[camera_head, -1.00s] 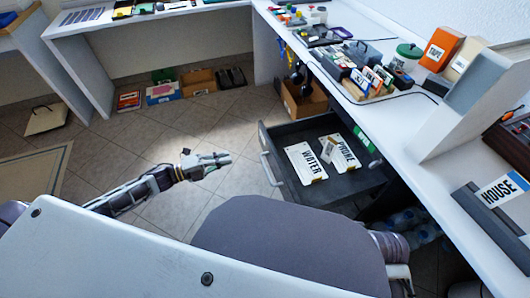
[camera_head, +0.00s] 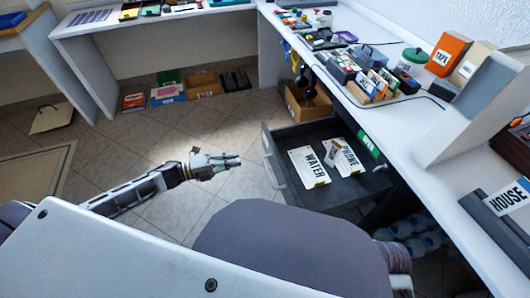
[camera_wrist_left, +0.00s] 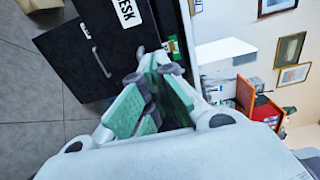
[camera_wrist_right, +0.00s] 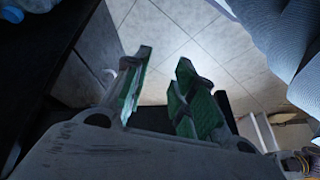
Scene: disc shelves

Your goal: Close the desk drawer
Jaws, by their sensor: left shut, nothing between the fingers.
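The desk drawer (camera_head: 347,196) is dark grey and stands pulled out from under the white desk. Its front has a pale handle (camera_head: 273,170). Two white cards, one reading WATER (camera_head: 309,167) and one reading PHONE (camera_head: 349,160), lie inside. My left gripper (camera_head: 238,160) is shut and empty, left of the drawer front and apart from it in the head view. In the left wrist view, its green pads (camera_wrist_left: 152,75) are near dark panels, one labelled DESK (camera_wrist_left: 127,12). My right gripper (camera_wrist_right: 162,62) is open and empty in its wrist view; I cannot make it out in the head view.
The white desk (camera_head: 420,160) above the drawer holds boxes, tools and a HOUSE sign (camera_head: 508,195). A brown box (camera_head: 306,103) stands on the floor behind the drawer. Water bottles (camera_head: 420,232) lie under the desk.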

